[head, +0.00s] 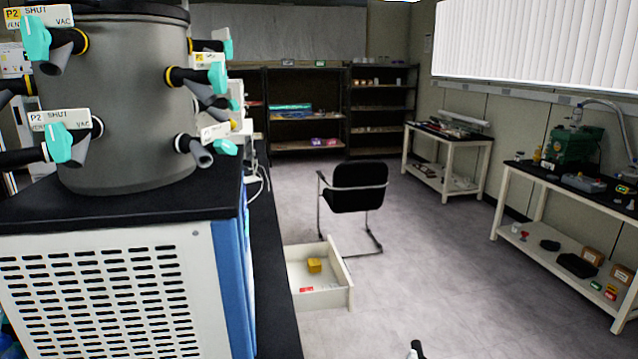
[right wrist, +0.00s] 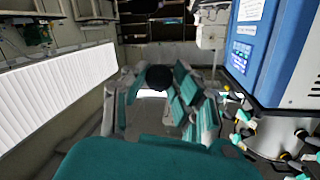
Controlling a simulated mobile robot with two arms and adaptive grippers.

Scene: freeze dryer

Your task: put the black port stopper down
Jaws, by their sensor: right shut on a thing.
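The black port stopper (right wrist: 159,77) is a dark round piece between the teal finger pads of my right gripper (right wrist: 157,92) in the right wrist view. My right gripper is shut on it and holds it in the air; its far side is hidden. In the head view the stopper is not visible. A small white and black piece of my arm (head: 416,350) shows at the bottom edge there. My left gripper is in neither view.
The grey freeze dryer drum (head: 125,110) with teal-handled valves stands at the left above a black-topped cabinet (head: 105,285). A black worktop (head: 268,270) runs beside it. An open drawer (head: 325,298) holds a yellow block (head: 314,265). A black chair (head: 357,187) stands behind; the floor to the right is clear.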

